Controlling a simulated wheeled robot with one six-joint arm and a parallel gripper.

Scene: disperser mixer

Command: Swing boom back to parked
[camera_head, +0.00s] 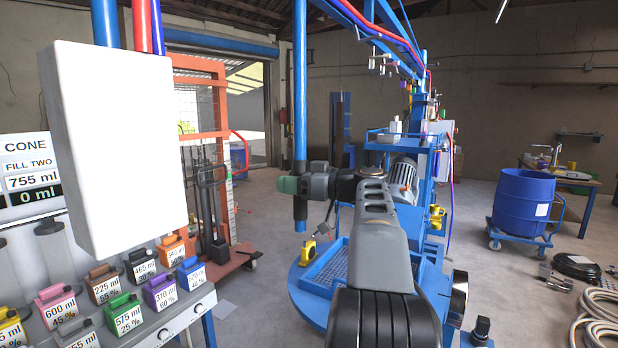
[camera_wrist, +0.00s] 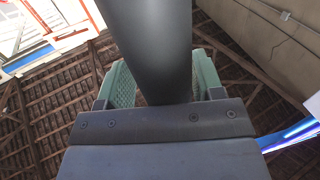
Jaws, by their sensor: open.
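The boom (camera_head: 372,28) is a blue overhead beam with red and blue hoses, running from the upper middle toward a blue column at the back right. A blue vertical pole (camera_head: 300,90) hangs at its near end, with a dark grip section low down. My gripper (camera_head: 289,185) is at that dark section, its green pads around it. In the wrist view the dark grip (camera_wrist: 155,45) passes between the two green pads, nearer the right one. The jaws are open, not clamped on it. Part of the grip is hidden behind my gripper in the head view.
An orange lift frame (camera_head: 215,160) is behind. A blue drum (camera_head: 522,205) on a cart stands right, with hoses (camera_head: 598,318) on the floor.

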